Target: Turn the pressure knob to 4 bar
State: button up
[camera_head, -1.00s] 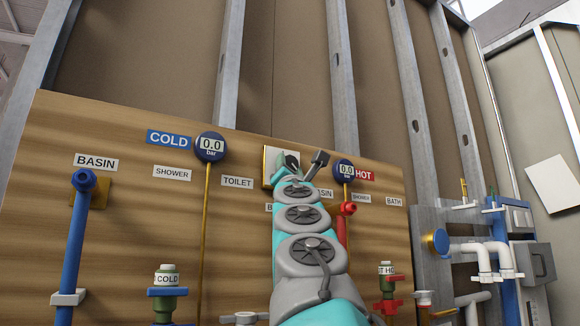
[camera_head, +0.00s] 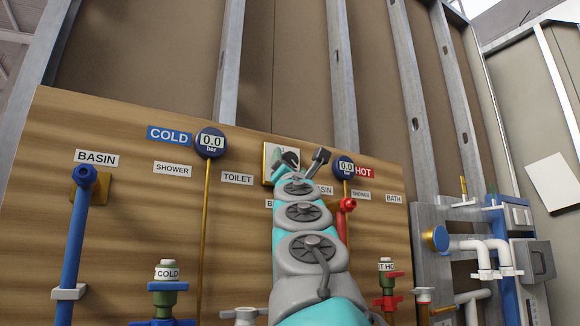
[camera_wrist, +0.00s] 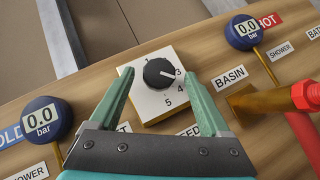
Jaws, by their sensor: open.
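The pressure knob (camera_wrist: 158,73) is black and round, on a white square dial plate (camera_wrist: 150,105) with printed numbers. In the wrist view its white pointer mark points toward the 3; 1, 4 and 5 also show. My gripper (camera_wrist: 157,75) is open, with one teal finger on each side of the knob and gaps between fingers and knob. I cannot tell whether the fingertips are level with it in depth. In the head view, my gripper (camera_head: 303,160) is in front of the dial plate (camera_head: 283,149), and the knob is hidden.
The wooden board carries the cold gauge (camera_head: 211,143) and hot gauge (camera_head: 344,167), both reading 0.0 bar. The hot gauge (camera_wrist: 243,31) is right of the dial in the wrist view. A red pipe fitting (camera_wrist: 305,96) juts out at the right.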

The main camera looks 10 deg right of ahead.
jog(key=b+v, duration=0.4)
jog(key=v, duration=0.2)
jog(key=shift+s+f, duration=0.2)
jog(key=shift+s, duration=0.2)
jog(key=shift+a, duration=0.1)
